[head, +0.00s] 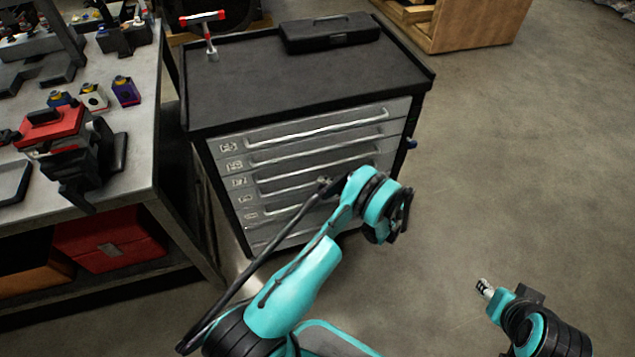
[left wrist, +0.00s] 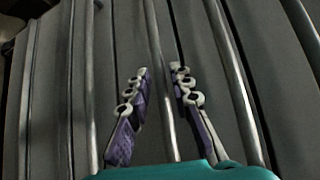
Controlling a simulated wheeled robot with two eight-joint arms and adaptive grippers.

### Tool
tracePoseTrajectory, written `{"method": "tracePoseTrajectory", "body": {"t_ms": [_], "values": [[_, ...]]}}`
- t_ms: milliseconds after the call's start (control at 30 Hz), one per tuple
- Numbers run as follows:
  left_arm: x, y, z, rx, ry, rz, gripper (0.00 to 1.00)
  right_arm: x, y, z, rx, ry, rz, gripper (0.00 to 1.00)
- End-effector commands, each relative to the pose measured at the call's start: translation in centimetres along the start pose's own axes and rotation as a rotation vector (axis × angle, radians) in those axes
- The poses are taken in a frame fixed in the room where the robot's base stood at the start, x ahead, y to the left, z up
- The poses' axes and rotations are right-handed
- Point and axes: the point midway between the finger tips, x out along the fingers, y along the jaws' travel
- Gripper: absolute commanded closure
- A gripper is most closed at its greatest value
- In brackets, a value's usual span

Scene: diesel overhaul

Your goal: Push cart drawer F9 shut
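The tool cart (head: 310,75) has a black top and grey drawer fronts with long bar handles. The upper fronts look flush. The labels run down the left side; the lower ones, where F9 would be (head: 251,215), are too small to read surely, and my left arm covers part of those fronts. In the left wrist view, my left gripper (left wrist: 158,75) has its two fingers apart, with nothing between them but a handle bar (left wrist: 160,110) behind. Whether the fingers touch the front is unclear. My right gripper (head: 484,288) is low at right over bare floor, away from the cart.
A black case (head: 330,33) and a red-handled tool (head: 207,35) are on the cart top. A workbench (head: 145,100) with a red vise (head: 60,130) stands close at left, with a red box (head: 110,240) below. The floor at right is clear.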

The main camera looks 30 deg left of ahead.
Motion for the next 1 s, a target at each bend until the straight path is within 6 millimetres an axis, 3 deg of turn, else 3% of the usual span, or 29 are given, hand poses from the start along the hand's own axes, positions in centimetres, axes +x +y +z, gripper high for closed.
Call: {"method": "tracePoseTrajectory", "body": {"t_ms": [200,400,1000], "values": [[-5.0,0.0,0.0,0.000,0.004,-0.002,0.79,0.0,0.0,0.0,0.000,0.000,0.000,0.60],[-7.6,-0.1,0.0,-0.002,0.001,-0.002,0.79,0.0,0.0,0.0,0.000,0.000,0.000,0.60],[-8.2,-0.1,0.1,-0.001,0.000,-0.002,0.79,0.0,0.0,0.0,0.000,0.000,0.000,0.60]]}}
